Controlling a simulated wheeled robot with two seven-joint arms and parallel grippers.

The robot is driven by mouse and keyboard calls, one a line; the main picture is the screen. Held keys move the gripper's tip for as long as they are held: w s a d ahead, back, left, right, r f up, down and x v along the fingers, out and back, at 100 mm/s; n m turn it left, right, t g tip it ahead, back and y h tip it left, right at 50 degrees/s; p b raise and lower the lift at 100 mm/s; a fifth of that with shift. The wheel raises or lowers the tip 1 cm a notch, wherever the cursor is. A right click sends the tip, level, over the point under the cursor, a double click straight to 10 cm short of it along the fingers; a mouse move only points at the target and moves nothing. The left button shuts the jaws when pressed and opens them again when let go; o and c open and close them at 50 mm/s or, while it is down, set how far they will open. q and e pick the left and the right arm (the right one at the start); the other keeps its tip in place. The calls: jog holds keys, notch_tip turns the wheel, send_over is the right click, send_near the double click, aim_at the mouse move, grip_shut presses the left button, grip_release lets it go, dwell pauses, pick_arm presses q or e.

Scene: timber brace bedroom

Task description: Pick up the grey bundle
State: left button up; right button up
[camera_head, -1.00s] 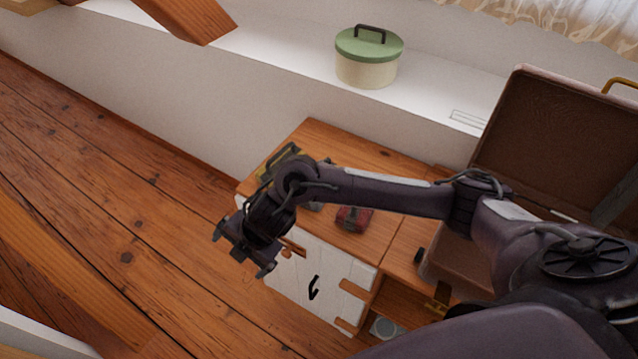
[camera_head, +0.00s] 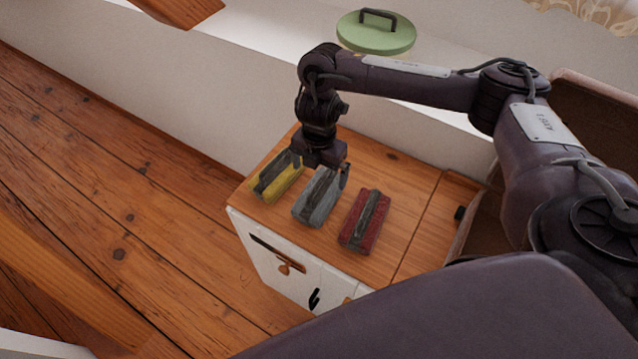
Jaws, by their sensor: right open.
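The grey bundle (camera_head: 314,205) lies on the wooden cabinet top (camera_head: 395,160), between a yellow bundle (camera_head: 272,184) and a red bundle (camera_head: 362,228). It has a dark band along its top. My right gripper (camera_head: 322,172) points down over the far end of the grey bundle, with its jaws open and nothing seen in them. The gripper hides part of that far end. I cannot tell whether the fingers touch the bundle. My left gripper is out of view.
An open brown case (camera_head: 590,110) stands at the right, partly behind my arm. A green-lidded pot (camera_head: 376,36) is on the white ledge behind. The cabinet's white front (camera_head: 270,262) faces the wooden floor (camera_head: 120,210), which is clear at the left.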

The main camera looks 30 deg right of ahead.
aim_at(319, 182)
jog(key=f, duration=0.1)
jog(key=s+f+b, duration=0.1)
jog(key=f, duration=0.1)
jog(key=shift+a, duration=0.2)
notch_tip(319, 182, down, 2)
jog(key=shift+w+d+f+p, duration=0.1)
jog(key=shift+f+p, duration=0.1)
jog(key=shift+p, duration=0.1)
jog(key=shift+f, duration=0.75)
jog(key=c, duration=0.8)
jog(key=shift+w, duration=0.1)
jog(key=c, duration=0.4)
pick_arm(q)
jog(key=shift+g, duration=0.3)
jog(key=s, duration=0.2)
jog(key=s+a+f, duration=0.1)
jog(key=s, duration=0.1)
pick_arm(e)
jog(key=shift+o, duration=0.2)
jog(key=shift+r, duration=0.1)
